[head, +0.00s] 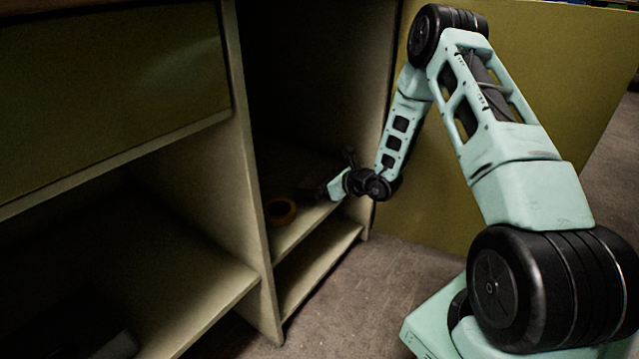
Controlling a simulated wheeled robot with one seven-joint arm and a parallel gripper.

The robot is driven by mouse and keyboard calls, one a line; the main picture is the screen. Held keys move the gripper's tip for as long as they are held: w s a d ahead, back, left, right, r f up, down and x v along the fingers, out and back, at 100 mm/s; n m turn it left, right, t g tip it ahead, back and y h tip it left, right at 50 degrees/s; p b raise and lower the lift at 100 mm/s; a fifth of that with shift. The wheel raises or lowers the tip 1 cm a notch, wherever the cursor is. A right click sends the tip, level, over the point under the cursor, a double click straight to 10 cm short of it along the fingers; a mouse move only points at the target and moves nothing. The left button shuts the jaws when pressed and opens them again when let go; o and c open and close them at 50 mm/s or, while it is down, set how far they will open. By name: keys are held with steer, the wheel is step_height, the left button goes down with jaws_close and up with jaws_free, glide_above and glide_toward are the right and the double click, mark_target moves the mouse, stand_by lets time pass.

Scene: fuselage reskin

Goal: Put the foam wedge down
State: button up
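My gripper (322,191) is inside the right-hand compartment of the cabinet, low over its shelf (291,232) and pointing left. A dark shape shows at its fingertips, but it is too dim and small to tell whether it is the foam wedge or part of the gripper. I cannot tell whether the fingers are open or shut, or whether anything in them touches the shelf. I cannot clearly make out a foam wedge anywhere in view.
An olive panel (440,210) stands to the right. A dark grey object (118,346) sits lower left.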

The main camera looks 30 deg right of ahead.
steer(key=shift+r, duration=0.1)
steer(key=shift+s+r, duration=0.15)
steer(key=p+v, duration=0.5)
steer(key=v, duration=0.6)
steer(key=shift+s+d, duration=0.2)
steer(key=shift+s, duration=0.05)
steer(key=shift+r, duration=0.15)
